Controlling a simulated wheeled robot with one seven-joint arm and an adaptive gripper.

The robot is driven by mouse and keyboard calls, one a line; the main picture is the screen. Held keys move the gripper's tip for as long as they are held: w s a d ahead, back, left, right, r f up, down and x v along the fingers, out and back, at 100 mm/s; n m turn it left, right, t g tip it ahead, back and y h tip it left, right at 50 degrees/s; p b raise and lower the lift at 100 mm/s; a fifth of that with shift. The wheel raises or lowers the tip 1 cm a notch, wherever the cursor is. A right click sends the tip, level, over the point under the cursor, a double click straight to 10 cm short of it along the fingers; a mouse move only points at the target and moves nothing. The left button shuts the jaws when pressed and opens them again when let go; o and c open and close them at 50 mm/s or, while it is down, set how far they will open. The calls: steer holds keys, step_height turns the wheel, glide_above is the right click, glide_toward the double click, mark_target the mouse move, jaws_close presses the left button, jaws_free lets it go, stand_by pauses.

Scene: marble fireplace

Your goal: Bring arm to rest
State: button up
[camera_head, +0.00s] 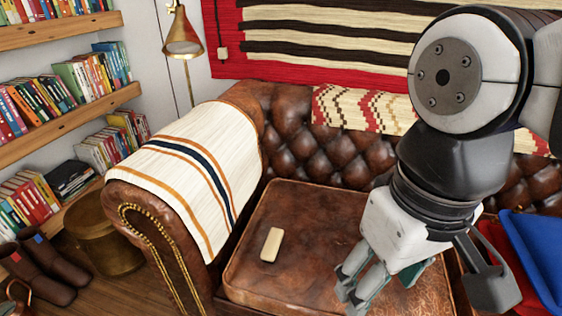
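My arm hangs down on the right side of the head view, over the brown leather sofa (300,215). My gripper (352,290) is at its lower end, above the right part of the seat cushion (315,235). Its fingers point down and to the left. I see nothing held between them, but their spacing is hard to judge from this angle. A small cream block (271,245) lies on the seat cushion, to the left of my gripper and apart from it.
A striped white blanket (190,165) covers the sofa's left arm. A blue cushion (537,255) lies at the right, beside something red. A brass lamp (182,40) and bookshelves (65,115) stand left. A round brass container (105,235) and brown boots (38,270) are on the floor.

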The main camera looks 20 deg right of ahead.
steer(key=shift+s+f, duration=0.1)
steer(key=shift+s, duration=0.25)
stand_by(0.4)
step_height(320, 180, up, 24)
steer(key=t+p, duration=0.3)
steer(key=p, duration=1.9)
steer(key=shift+r+t+p, duration=0.2)
steer(key=shift+t+p, duration=0.1)
steer(key=shift+w+d, duration=0.1)
steer(key=shift+d, duration=0.05)
